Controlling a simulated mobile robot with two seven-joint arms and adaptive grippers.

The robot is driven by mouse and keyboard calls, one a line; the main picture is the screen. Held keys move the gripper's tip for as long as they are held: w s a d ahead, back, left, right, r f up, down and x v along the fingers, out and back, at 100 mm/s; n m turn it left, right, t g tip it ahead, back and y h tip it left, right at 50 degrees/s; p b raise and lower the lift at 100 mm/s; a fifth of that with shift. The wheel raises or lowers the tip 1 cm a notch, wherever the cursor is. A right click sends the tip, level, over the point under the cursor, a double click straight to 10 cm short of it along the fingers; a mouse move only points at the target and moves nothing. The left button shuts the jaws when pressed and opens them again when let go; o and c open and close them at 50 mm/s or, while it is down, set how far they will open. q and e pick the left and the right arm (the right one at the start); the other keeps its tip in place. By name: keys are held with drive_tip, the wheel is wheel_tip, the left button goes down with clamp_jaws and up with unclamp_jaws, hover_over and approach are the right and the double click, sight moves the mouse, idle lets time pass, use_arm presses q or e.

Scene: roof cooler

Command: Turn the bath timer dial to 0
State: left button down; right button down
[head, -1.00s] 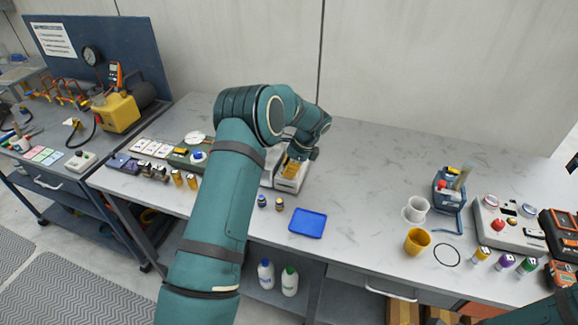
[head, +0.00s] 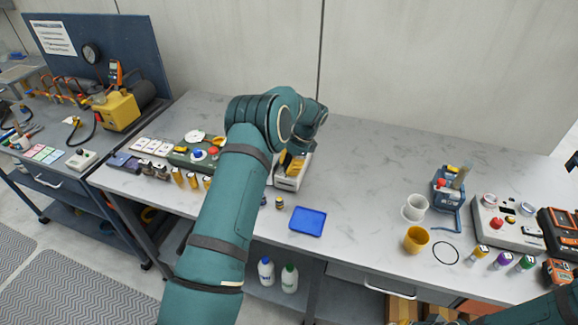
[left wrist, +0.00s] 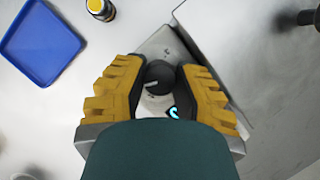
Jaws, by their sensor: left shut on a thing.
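The bath (head: 291,183) is a small pale box on the bench, partly hidden by my left arm in the head view. Its timer dial (left wrist: 160,77) is a round dark knob with a light pointer mark on the bath's top face (left wrist: 153,48). My left gripper (left wrist: 163,72) has its two yellow stepped fingers on either side of the dial, shut on it. The left gripper also shows in the head view (head: 293,165), over the bath. Scale marks around the dial are too small to read. Only a sliver of my right arm shows at the lower right.
A blue tray (head: 307,222) and a small dark bottle (head: 279,203) are in front of the bath. A green device (head: 190,158) stands to its left. Cups and a control box (head: 510,222) are at the right.

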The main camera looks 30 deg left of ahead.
use_arm(q)
drive_tip(key=shift+s+f, duration=0.15)
drive_tip(key=c, duration=0.7)
unclamp_jaws()
drive_tip(key=shift+o, duration=0.2)
drive_tip(key=shift+a+r, duration=0.1)
drive_tip(key=shift+r, duration=0.1)
drive_tip(key=shift+w+r, duration=0.3)
drive_tip(key=shift+r, duration=0.1)
drive_tip(key=shift+d+v, duration=0.15)
drive_tip(key=shift+v, duration=1.6)
drive_tip(key=shift+d+v, duration=0.15)
drive_tip(key=shift+v, duration=1.65)
drive_tip(key=shift+f, duration=0.15)
